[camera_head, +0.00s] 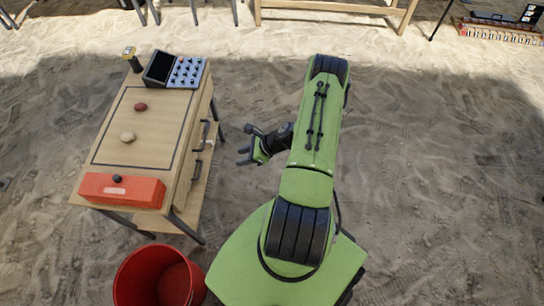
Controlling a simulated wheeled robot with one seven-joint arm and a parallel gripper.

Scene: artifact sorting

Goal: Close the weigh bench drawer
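The weigh bench (110,150) is a light wooden table at the left with a dark outline on its top. Its drawer side (185,180) faces right, towards my arm. Two dark handles show there, an upper one (204,135) and a lower one (197,169). From this angle I cannot tell how far any drawer stands out. My gripper (241,156) is to the right of the handles, apart from them. Its fingers point left and are spread, with nothing between them.
A red box (140,193), a reddish stone (140,107), a beige stone (127,138), a knobbed instrument (184,72) and a yellow-topped device (130,58) are on the bench. A red bucket (128,282) stands in front. Sand to the right is open.

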